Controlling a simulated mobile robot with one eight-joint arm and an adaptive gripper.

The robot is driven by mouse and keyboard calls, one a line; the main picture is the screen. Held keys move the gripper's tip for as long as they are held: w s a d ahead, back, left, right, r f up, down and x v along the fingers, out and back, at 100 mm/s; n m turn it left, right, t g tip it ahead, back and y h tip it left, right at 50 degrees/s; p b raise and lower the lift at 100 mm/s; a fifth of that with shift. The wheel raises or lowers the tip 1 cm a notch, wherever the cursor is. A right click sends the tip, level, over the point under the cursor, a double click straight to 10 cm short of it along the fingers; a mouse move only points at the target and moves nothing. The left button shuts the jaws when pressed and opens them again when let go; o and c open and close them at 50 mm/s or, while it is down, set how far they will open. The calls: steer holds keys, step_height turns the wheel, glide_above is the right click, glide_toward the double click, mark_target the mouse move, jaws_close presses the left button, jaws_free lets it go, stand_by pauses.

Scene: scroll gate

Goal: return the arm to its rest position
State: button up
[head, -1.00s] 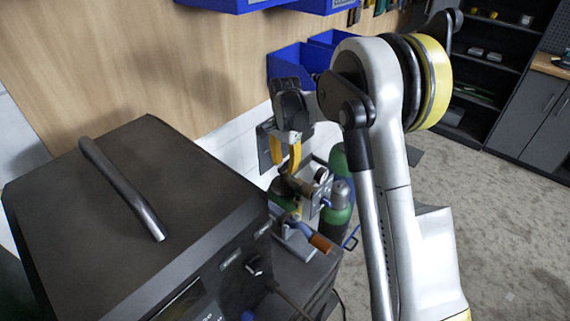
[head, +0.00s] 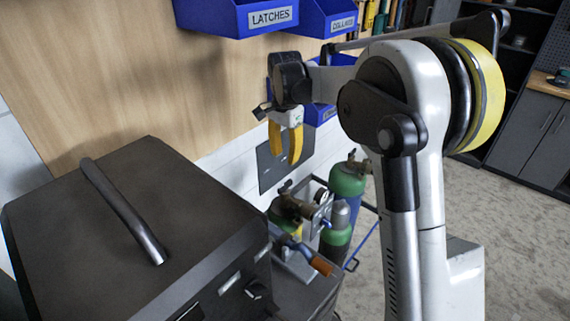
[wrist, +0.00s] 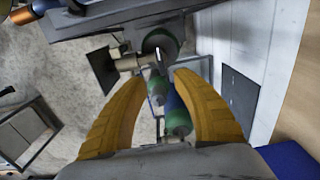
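My arm is folded up, with its white elbow (head: 410,75) large at the right of the head view. My gripper (head: 284,158) hangs in front of the wall with its yellow fingers pointing down, above the regulators and cylinders. In the wrist view the two fingers of my gripper (wrist: 163,75) stand apart, with nothing held between them. The green-topped cylinders (wrist: 178,118) show beyond and below the fingers, apart from them.
A dark box with a bar handle (head: 150,230) stands at the left. Blue bins (head: 265,18) hang on the wooden wall above my gripper. A green gas cylinder (head: 347,183) and a torch with an orange handle (head: 320,266) are below. Open floor lies at the right.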

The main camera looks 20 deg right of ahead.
steer(key=shift+r, duration=0.1)
steer(key=s+r+n+t+b, duration=0.1)
steer(key=s+r+n+t, duration=0.15)
steer(key=s, duration=0.45)
steer(key=s+r+n+t+b, duration=0.1)
steer(key=s+r+n+b, duration=0.15)
steer(key=s, duration=0.55)
steer(key=s+f+n+t+b, duration=0.1)
steer(key=s+f+n+t, duration=0.2)
steer(key=s, duration=1.2)
steer(key=shift+f+n, duration=1.7)
steer(key=shift+f, duration=0.3)
steer(key=shift+t, duration=0.25)
